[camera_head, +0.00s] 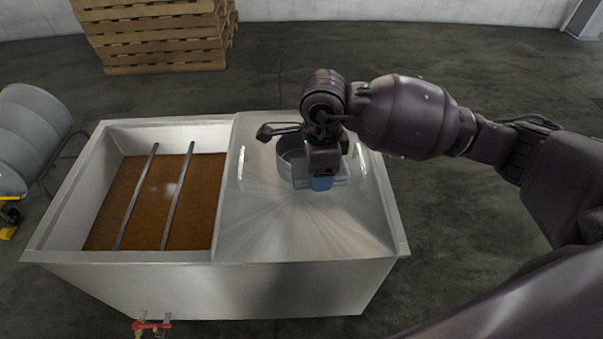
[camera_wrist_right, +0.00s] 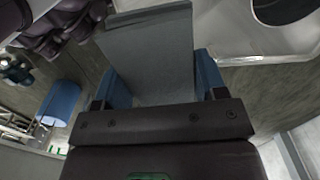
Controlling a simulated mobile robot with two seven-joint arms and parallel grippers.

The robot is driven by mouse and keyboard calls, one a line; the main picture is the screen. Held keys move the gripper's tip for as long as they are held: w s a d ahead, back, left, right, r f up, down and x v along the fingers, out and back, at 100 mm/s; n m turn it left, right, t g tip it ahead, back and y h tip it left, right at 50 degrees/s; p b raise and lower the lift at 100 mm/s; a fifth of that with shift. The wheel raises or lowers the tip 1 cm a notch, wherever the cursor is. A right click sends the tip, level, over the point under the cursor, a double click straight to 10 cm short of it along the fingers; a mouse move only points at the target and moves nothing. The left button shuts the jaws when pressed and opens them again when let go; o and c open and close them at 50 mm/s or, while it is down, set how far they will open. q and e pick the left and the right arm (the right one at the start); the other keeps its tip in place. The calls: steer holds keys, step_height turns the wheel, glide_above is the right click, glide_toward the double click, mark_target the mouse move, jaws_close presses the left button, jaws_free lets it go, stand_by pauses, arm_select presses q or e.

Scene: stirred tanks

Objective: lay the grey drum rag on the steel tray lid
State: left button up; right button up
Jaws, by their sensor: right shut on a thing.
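The steel lid (camera_head: 300,228) covers the right half of a metal tank in the head view. It has a handle at its left and right sides. My right gripper (camera_head: 322,184) is over the lid's back half, blue fingertip downward. In the right wrist view, the gripper (camera_wrist_right: 160,92) is shut on a flat grey rag (camera_wrist_right: 155,50), which stretches out beyond the blue fingers. In the head view the gripper mostly hides the rag. I cannot tell whether the rag touches the lid. My left gripper is not in view.
The tank's open left half holds brown liquid (camera_head: 125,205) under two metal bars (camera_head: 178,195). A dark grey round shape (camera_head: 290,148) shows behind my gripper. A grey drum (camera_head: 30,135) lies at far left, and wooden pallets (camera_head: 155,35) stand behind. The lid's front is clear.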

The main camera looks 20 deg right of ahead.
steer(key=m, duration=0.2)
steer(key=a+m, duration=0.1)
steer(key=m, duration=0.4)
steer(key=shift+w+a+f, duration=0.1)
steer(key=shift+a+f, duration=0.05)
steer(key=shift+f, duration=0.1)
steer(key=m, duration=0.2)
steer(key=a+m, duration=0.1)
steer(key=m, duration=0.4)
steer(key=shift+w+a+f, duration=0.1)
steer(key=shift+a+f, duration=0.05)
steer(key=shift+f, duration=0.15)
steer(key=b, duration=0.2)
glide_above(305, 230)
step_height(305, 230, down, 13)
steer(key=shift+a+f, duration=0.1)
steer(key=shift+f, duration=0.7)
step_height(305, 230, down, 5)
steer(key=shift+r+b, duration=0.1)
steer(key=shift+b, duration=0.75)
steer(key=shift+f, duration=0.35)
steer(key=shift+r, duration=0.1)
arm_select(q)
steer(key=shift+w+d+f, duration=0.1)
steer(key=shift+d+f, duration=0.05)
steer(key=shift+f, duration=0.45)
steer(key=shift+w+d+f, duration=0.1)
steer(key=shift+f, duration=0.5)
arm_select(e)
steer(key=shift+f, duration=0.2)
